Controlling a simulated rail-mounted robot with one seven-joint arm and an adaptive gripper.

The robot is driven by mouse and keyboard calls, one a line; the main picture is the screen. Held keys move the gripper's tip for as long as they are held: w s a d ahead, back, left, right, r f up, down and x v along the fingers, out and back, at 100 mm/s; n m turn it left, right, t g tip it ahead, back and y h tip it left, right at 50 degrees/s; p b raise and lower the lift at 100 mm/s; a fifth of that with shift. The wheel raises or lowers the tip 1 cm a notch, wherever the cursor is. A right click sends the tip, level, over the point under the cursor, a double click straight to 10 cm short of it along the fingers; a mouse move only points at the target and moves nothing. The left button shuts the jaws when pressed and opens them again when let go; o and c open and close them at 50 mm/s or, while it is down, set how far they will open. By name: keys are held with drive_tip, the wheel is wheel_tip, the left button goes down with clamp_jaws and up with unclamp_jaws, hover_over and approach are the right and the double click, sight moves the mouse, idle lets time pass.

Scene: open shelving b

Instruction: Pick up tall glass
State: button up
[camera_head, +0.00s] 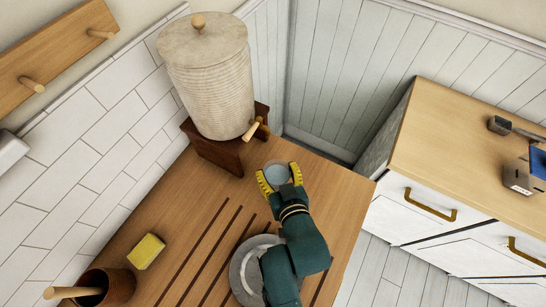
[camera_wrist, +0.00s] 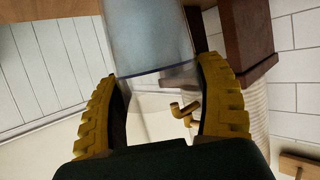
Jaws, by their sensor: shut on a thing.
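The tall glass (camera_head: 277,173) is clear and bluish and is at the far end of the wooden counter, in front of the water dispenser. My gripper (camera_head: 279,177) has its yellow fingers on either side of the glass and is shut on it. In the wrist view the glass (camera_wrist: 155,40) fills the upper middle, between the two yellow fingers of my gripper (camera_wrist: 160,85). The glass's lower part is hidden in the head view, so I cannot tell whether it touches the counter.
A ribbed dispenser (camera_head: 208,80) with a tap stands on a dark wooden stand (camera_head: 222,150) just behind the glass. A grey plate (camera_head: 248,272) lies under my arm. A yellow sponge (camera_head: 146,251) and a brown pot (camera_head: 108,288) are at left. A gap separates the counter from the drawer cabinet (camera_head: 450,150).

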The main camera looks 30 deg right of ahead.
drive_tip(key=s+a, duration=0.1)
drive_tip(key=s, duration=0.7)
drive_tip(key=shift+s+a+r, duration=0.2)
drive_tip(key=shift+s+a, duration=0.05)
drive_tip(key=shift+s, duration=0.15)
